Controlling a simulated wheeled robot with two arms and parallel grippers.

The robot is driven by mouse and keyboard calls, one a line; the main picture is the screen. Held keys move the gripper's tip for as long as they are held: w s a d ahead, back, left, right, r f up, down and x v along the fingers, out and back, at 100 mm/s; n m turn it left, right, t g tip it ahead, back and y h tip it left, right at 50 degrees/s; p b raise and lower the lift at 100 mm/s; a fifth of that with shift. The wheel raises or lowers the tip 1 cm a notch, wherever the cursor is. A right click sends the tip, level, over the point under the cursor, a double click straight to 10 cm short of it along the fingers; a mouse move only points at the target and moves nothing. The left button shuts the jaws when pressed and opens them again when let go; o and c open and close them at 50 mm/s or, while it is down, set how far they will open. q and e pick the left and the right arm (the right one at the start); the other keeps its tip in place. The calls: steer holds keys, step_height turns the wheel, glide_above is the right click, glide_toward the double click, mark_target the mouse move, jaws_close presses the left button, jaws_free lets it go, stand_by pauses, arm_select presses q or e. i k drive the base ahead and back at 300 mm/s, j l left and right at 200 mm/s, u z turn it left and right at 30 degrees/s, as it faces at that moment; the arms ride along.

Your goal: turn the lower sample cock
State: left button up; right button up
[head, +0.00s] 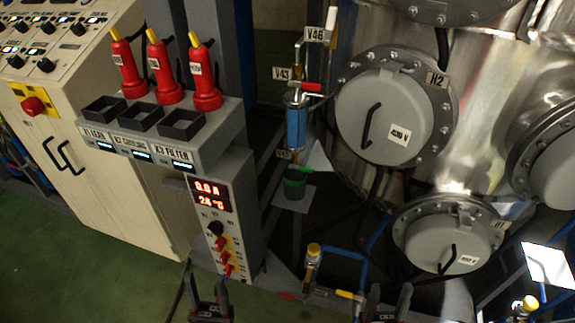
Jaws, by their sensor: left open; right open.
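The sample line stands in the middle of the head view, with a blue sight cylinder (296,127). A cock with a red handle (305,87) sits at its top, beside the V43 tag. The lower sample cock (301,167) has a green handle and sits below the cylinder, by a small tag. A dark green cup (294,186) stands under it on a small grey plate (293,201). My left gripper (208,288) is open and empty at the bottom edge, below and left of the cock. My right gripper (389,296) is open and empty at the bottom edge, below and right.
A grey instrument column (228,207) with red displays stands left of the sample line. The steel vessel with round grey hatches (385,117) fills the right. Low pipes with a yellow-capped valve (313,252) run between my grippers.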

mark_target(305, 169)
steer(key=l+u, duration=0.2)
steer(key=u, duration=0.15)
steer(key=i+l+u, duration=0.1)
steer(key=l+u, duration=0.4)
steer(key=u, duration=0.2)
steer(key=l+u, duration=0.1)
steer(key=l, duration=0.45)
steer(key=k+l, duration=0.15)
steer(key=l, duration=0.4)
steer(key=k+l+u, duration=0.15)
steer(key=l, duration=0.45)
steer(key=i, duration=0.05)
